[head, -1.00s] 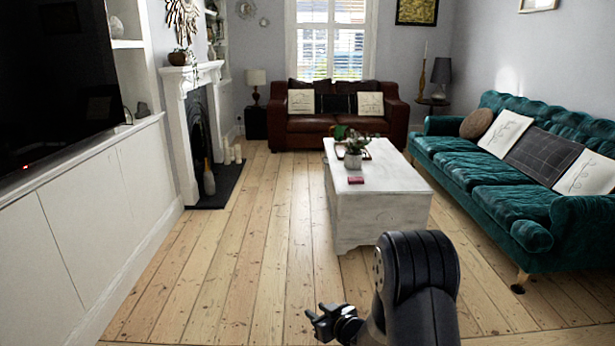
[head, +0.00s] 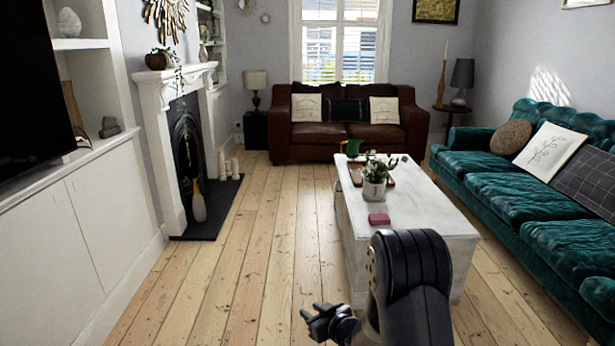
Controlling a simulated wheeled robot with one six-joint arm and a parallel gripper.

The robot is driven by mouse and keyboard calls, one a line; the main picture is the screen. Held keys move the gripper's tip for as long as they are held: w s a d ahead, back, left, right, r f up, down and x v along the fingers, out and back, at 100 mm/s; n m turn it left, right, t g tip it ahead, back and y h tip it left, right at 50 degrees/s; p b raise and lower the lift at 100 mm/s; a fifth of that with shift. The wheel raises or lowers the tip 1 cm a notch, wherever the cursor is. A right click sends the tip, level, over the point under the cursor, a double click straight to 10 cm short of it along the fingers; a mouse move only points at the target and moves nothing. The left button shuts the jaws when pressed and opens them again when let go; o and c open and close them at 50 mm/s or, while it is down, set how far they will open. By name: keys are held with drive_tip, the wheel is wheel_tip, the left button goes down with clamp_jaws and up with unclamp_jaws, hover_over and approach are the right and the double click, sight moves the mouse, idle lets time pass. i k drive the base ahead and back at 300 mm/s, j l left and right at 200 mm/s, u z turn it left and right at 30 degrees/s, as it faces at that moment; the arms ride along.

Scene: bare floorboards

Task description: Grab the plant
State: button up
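A small leafy green plant in a pale pot (head: 374,182) stands upright on the white coffee table (head: 436,206), near its left edge. Another plant in a dark pot (head: 157,60) sits on the mantel at the left, with trailing stems. My gripper (head: 318,318) is low in front of the table, apart from both plants. Its fingers look spread with nothing between them. My arm hides the near part of the table.
A pink block (head: 379,219), a tray (head: 357,172) and a green item (head: 352,147) are on the table. A teal sofa (head: 500,179) is on the right, a brown leather sofa (head: 349,136) behind. Floorboards (head: 262,230) left of the table are clear.

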sight(374, 186)
drive_tip(key=i, duration=0.8)
drive_tip(key=i+z, duration=0.1)
drive_tip(key=i, duration=0.75)
drive_tip(key=i+j+z, duration=0.15)
drive_tip(key=i+z, duration=0.25)
drive_tip(key=i+j+z, duration=0.35)
drive_tip(key=i, duration=0.2)
drive_tip(key=i+j+z, duration=0.4)
drive_tip(key=i, duration=0.05)
